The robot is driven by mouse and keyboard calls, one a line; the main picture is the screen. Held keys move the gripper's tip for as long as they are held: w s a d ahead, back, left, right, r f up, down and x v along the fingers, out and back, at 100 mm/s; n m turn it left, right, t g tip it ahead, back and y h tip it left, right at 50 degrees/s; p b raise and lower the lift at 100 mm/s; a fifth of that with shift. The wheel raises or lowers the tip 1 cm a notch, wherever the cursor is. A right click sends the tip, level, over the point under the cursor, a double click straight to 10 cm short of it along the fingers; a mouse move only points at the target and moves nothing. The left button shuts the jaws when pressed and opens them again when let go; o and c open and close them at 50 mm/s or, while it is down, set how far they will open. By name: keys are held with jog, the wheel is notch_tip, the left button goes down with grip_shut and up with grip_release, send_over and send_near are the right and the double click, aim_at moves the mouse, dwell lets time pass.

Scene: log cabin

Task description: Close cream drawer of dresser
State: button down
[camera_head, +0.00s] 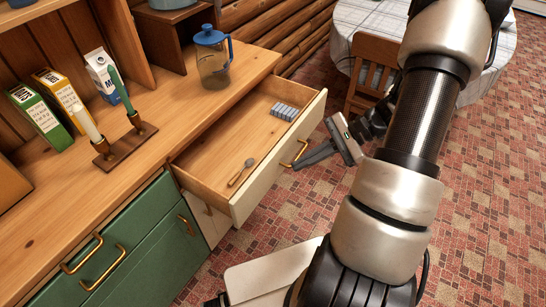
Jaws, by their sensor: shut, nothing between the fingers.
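The cream drawer (252,197) of the wooden dresser (170,115) is pulled well out. Its cream front faces the lower right and carries a brass handle (296,153). Inside lie a spoon (242,171) and a small blue-grey block-like item (285,111). My gripper (297,167) is shut and empty, with its fingertips pointing left at the drawer front, close beside the handle. I cannot tell whether the fingertips touch the handle or the front.
On the dresser top stand a blue-lidded jug (213,62), a milk carton (106,78), two boxes and a candle holder (125,147). Green drawers (100,255) are at lower left. A chair (372,62) and a cloth-covered table (350,15) stand behind my arm. The tiled floor at right is clear.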

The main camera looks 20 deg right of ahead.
aim_at(276, 169)
jog(key=d+f+m+t+b, duration=0.2)
jog(key=d+f+m+t, duration=0.3)
jog(key=f, duration=0.4)
jog(key=d+f+m+t+b, duration=0.3)
jog(key=f+m+t, duration=0.45)
jog(key=f, duration=0.25)
jog(key=x, duration=1.3)
jog(key=shift+w+a, duration=0.2)
jog(key=shift+a, duration=0.1)
jog(key=b+x, duration=0.2)
jog(key=x, duration=0.9)
jog(key=b+x, duration=0.1)
jog(key=x, duration=1.1)
jog(key=shift+a+f+b, duration=0.2)
jog(key=shift+a+b, duration=0.1)
jog(key=shift+b, duration=0.1)
jog(key=shift+w+a+r, duration=0.1)
jog(key=shift+w+a, duration=0.15)
jog(key=shift+w, duration=0.2)
jog(key=shift+w+r, duration=0.1)
jog(key=shift+a+r, duration=0.1)
